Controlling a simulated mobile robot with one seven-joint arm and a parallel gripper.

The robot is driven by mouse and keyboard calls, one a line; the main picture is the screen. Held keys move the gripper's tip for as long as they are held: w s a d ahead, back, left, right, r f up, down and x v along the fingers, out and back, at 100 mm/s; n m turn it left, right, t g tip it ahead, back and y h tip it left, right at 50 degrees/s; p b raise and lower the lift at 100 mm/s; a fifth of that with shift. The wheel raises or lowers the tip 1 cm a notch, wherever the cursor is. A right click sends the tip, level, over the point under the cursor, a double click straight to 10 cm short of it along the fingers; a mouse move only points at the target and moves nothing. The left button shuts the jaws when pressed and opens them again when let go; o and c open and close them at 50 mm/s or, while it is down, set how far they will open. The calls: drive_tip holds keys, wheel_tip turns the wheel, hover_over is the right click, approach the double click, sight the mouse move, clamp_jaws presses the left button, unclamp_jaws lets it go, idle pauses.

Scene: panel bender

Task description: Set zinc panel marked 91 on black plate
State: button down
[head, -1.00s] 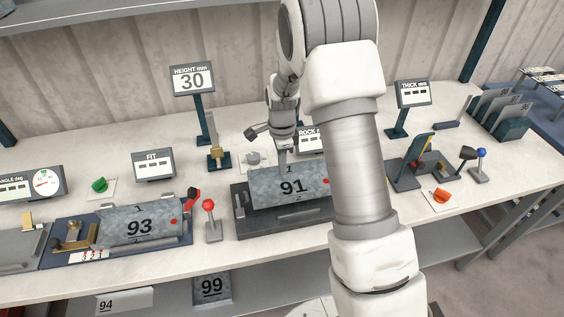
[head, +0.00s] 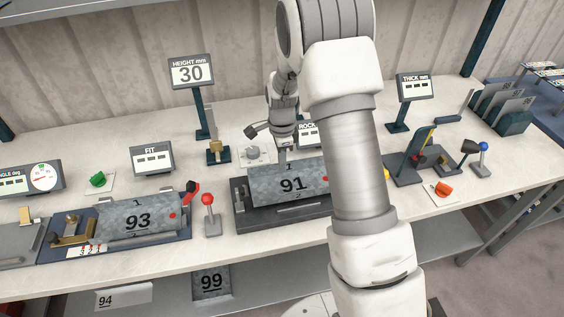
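The grey zinc panel marked 91 (head: 291,184) is tilted, its face toward me, over the black plate (head: 262,217) in the middle of the bench. My gripper (head: 283,158) is at the panel's top edge and appears shut on it. The fingertips are small and partly behind the panel. I cannot tell whether the panel's lower edge touches the plate. My arm hides the right end of the panel and plate.
Panel 93 (head: 138,221) sits in a blue-based fixture to the left. A red-knobbed lever (head: 208,201) stands close left of the plate. The height display (head: 191,72) stands behind. Panels 94 (head: 124,297) and 99 (head: 211,282) are below the bench top.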

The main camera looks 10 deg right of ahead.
drive_tip(key=shift+f+b, duration=0.8)
drive_tip(key=shift+f, duration=0.35)
drive_tip(key=c, duration=1)
unclamp_jaws()
wheel_tip(320, 180, up, 18)
drive_tip(key=shift+f, duration=0.25)
